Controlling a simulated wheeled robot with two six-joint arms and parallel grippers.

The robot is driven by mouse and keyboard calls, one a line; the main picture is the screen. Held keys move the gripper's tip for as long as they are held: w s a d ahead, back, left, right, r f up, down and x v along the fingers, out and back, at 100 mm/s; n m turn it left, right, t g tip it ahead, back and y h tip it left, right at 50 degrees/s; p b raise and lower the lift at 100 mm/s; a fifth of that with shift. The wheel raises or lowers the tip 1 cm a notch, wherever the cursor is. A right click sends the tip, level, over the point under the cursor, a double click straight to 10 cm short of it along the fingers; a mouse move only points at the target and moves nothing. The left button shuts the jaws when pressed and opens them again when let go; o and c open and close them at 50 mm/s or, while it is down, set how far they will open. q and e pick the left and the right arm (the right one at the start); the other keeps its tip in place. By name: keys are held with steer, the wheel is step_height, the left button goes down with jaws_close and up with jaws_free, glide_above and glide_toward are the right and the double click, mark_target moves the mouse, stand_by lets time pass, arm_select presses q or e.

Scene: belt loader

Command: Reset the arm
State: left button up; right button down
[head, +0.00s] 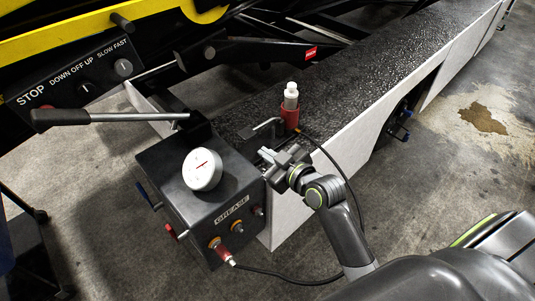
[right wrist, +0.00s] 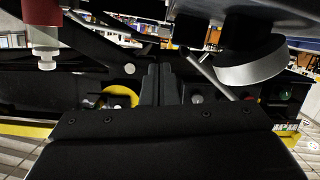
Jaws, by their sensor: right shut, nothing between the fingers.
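My right arm reaches in from the lower right in the head view. Its gripper (head: 268,157) is at the right edge of the dark grease box (head: 218,222), below the red holder (head: 289,116) with a white-capped bottle. Its fingers also show in the right wrist view (right wrist: 167,86), shut together with nothing between them. Whether the gripper touches the box cannot be told. A lever with a black handle (head: 62,117) extends left above the box. My left gripper is not in view.
A round white gauge (head: 203,169) sits on the box. A black hose (head: 290,279) curls from the box's front around my right arm. The dark textured deck (head: 370,65) runs to the upper right. Concrete floor at right is open.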

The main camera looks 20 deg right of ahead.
stand_by(0.3)
steer(key=s+d+f+m+g+h, duration=0.2)
steer(key=s+d+f+g, duration=0.15)
steer(key=s, duration=0.65)
steer(key=s+d+f+m+g+h, duration=0.2)
steer(key=s+d+f+m+g, duration=0.15)
steer(key=s, duration=0.65)
steer(key=s+d+f+m+g+h, duration=0.15)
steer(key=s+f+g, duration=0.25)
steer(key=s, duration=0.5)
step_height(320, 180, down, 26)
steer(key=d+g, duration=0.1)
steer(key=d, duration=0.1)
steer(key=s+a+f+g, duration=0.1)
steer(key=s+f, duration=1.4)
steer(key=shift+a+g, duration=0.2)
steer(key=shift+g, duration=0.1)
